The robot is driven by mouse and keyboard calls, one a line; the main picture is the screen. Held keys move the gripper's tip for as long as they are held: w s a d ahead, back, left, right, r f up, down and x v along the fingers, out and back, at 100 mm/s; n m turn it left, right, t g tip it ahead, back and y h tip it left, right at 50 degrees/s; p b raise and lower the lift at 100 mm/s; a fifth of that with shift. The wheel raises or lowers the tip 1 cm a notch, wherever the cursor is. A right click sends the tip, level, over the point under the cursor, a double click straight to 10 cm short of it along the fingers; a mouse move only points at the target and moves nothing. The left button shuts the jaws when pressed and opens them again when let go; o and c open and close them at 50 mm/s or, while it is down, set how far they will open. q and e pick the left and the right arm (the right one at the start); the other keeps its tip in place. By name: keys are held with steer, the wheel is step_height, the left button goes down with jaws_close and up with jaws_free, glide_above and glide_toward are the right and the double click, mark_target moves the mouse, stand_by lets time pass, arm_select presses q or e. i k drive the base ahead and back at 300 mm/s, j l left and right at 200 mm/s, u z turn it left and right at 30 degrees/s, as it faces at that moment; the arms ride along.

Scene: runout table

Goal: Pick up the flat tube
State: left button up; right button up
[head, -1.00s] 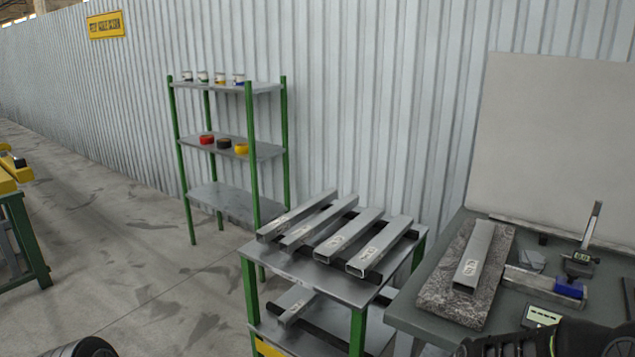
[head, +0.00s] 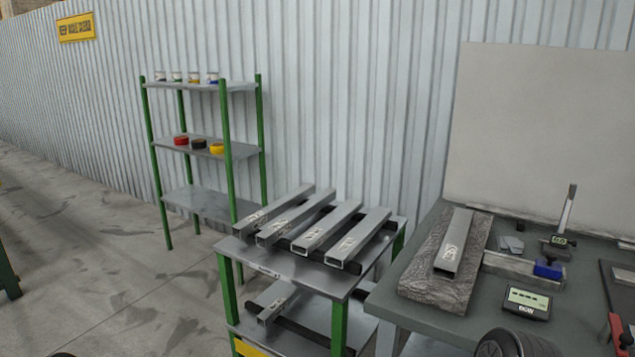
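Several grey metal tubes marked with white labels lie side by side on the top shelf of a green-legged cart (head: 285,262), across dark strips. The rightmost tube (head: 358,240) and the one left of it (head: 327,227) show open rectangular ends. Another tube (head: 455,243) lies on a speckled stone plate (head: 430,290) on the bench, and one more (head: 274,302) lies on the cart's lower shelf. I cannot tell for sure which one is the flat tube. Neither gripper is in view; only a dark rounded part of my arm shows at the bottom right.
The grey bench (head: 395,300) carries a height gauge (head: 562,225), a block with a blue part (head: 548,270), a small display (head: 525,302) and a red-handled tool (head: 618,330). A green shelf rack (head: 225,150) stands behind the cart.

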mark_target(446, 265)
steer(key=z, duration=1.45)
steer(key=j+z, duration=0.45)
steer(key=k+j, duration=0.05)
